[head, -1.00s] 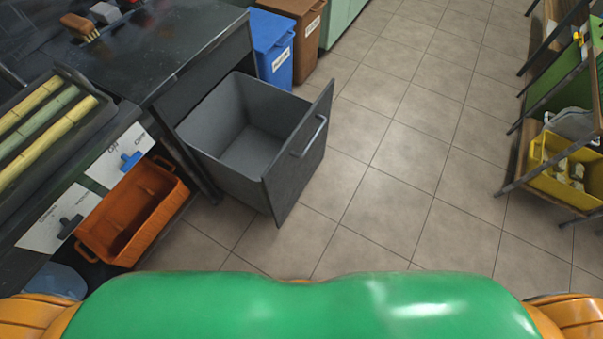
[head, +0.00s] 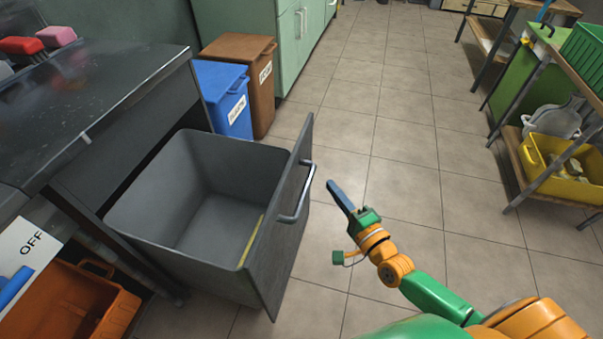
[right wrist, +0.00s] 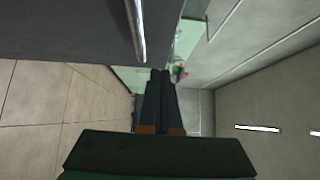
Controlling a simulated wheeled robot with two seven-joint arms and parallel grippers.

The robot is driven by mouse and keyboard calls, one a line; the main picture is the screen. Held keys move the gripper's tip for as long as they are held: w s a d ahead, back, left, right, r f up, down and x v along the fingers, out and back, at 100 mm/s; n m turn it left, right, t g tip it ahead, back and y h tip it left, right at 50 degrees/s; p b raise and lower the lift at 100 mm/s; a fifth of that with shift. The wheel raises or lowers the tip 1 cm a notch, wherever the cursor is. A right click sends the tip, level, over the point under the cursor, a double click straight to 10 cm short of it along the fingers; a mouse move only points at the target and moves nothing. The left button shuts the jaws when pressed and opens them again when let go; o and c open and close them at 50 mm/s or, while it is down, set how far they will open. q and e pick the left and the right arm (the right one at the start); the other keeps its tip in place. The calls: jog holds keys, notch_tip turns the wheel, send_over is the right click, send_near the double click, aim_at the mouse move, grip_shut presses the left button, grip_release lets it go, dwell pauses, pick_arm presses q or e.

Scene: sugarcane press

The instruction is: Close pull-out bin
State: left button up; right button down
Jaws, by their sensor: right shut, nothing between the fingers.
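The grey pull-out bin (head: 160,235) stands pulled out from under the dark counter, with its inside open to view. Its front panel (head: 280,250) has a metal bar handle (head: 298,197). My right gripper (head: 335,187) is shut and empty, just right of the handle and apart from it, in front of the panel. In the right wrist view the shut fingers (right wrist: 158,75) point ahead, and the handle (right wrist: 137,28) shows above and to the left of them. A yellowish strip shows inside the bin by the front panel. My left gripper is not in view.
A blue bin (head: 225,97) and a brown bin (head: 243,62) stand behind the pull-out bin. An orange crate (head: 70,305) is at lower left. A shelf with a yellow tub (head: 562,170) stands at right. The tiled floor between is clear.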

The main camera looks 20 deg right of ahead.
jog(key=w+a, duration=0.1)
jog(key=w, duration=0.1)
jog(key=w+a, duration=0.2)
jog(key=w, duration=0.1)
jog(key=w+a, duration=0.1)
jog(key=w, duration=0.2)
jog(key=shift+a+f+b, duration=0.1)
jog(key=shift+a+b, duration=0.1)
jog(key=shift+b, duration=0.15)
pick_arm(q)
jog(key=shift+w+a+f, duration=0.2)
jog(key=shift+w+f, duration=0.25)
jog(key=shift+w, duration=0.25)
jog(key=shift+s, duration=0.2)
pick_arm(e)
jog(key=shift+a, duration=0.1)
